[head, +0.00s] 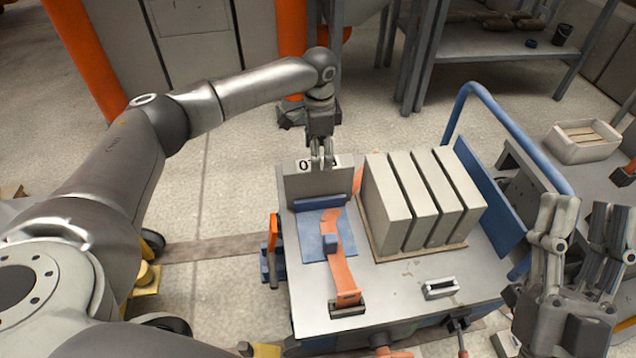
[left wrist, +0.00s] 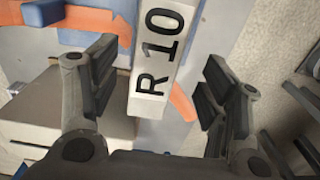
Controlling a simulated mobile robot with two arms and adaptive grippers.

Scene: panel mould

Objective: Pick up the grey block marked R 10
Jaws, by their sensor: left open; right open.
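The grey block marked R 10 (head: 318,187) stands upright at the back left of the trolley top. My left gripper (head: 322,162) is open above the block's top edge. In the left wrist view the block shows between the two spread fingers, with gaps on both sides. My right gripper (head: 580,215) is open and empty at the right of the head view, away from the block.
Several grey slabs (head: 388,213) stand in a row on a board, right of the block. An orange strap (head: 343,272) and blue plate (head: 312,245) lie in front of it. A metal handle (head: 441,288) sits on the trolley top (head: 400,300). A blue rail (head: 519,139) rises at right.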

